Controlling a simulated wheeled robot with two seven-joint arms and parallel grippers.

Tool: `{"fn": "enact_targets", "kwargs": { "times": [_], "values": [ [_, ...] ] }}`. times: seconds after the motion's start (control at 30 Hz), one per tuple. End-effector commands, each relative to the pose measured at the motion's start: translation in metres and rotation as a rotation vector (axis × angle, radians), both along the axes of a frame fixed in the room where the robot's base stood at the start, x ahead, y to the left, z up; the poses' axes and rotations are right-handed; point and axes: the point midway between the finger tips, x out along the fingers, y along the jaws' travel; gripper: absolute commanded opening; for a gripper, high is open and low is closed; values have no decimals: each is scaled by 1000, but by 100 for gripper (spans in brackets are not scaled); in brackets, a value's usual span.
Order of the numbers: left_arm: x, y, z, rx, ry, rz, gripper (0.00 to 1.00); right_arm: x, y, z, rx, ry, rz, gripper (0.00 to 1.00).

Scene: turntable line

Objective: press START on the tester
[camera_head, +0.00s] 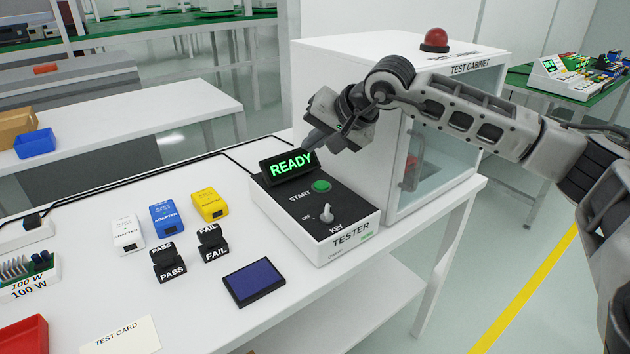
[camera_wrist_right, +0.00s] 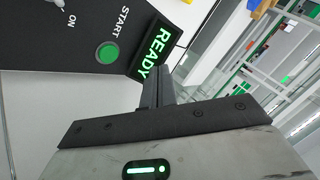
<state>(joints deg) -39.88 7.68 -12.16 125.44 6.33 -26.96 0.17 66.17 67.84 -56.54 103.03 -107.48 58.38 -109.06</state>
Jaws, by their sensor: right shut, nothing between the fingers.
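The tester (camera_head: 347,230) is a black-topped white box on the white table. Its tilted display (camera_head: 289,167) reads READY in green. The green START button (camera_head: 321,186) is on its top, with a key switch (camera_head: 327,213) in front of it. My right gripper (camera_head: 313,140) is shut and empty, just behind and above the display. In the right wrist view, the display (camera_wrist_right: 157,50) is beside the shut fingers (camera_wrist_right: 158,75), and the START button (camera_wrist_right: 107,53) is farther left, apart from them. My left gripper is not in view.
The test cabinet (camera_head: 345,52) with a red dome lamp (camera_head: 435,40) stands right behind the tester. White, blue and yellow adapters (camera_head: 166,219), PASS and FAIL stamps (camera_head: 168,262), a dark blue pad (camera_head: 254,281) and a test card (camera_head: 122,338) lie to the left. Table between them is bare.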

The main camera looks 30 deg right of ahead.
Motion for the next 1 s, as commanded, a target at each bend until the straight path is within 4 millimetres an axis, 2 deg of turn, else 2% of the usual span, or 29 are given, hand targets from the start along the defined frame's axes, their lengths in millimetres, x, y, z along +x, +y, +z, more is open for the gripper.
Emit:
{"fn": "enact_targets", "kwargs": {
  "times": [0.03, 0.1, 0.2, 0.57, 0.77, 1.0],
  "values": [
    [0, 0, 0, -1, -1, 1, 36, 1, -12, 6, -48, -15, -9, 0],
    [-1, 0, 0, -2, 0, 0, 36, 1, -22, 10, -93, -25, -14, 0],
    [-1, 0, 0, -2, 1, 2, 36, 2, -30, 14, -125, -33, -16, 0],
    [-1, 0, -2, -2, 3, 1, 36, 2, -30, 13, -128, -34, -17, 0],
    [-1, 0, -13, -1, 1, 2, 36, 2, -30, -3, -128, -32, -16, 0],
    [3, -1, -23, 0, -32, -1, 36, 1, -31, -39, -128, -33, -18, 0]
  ]
}}
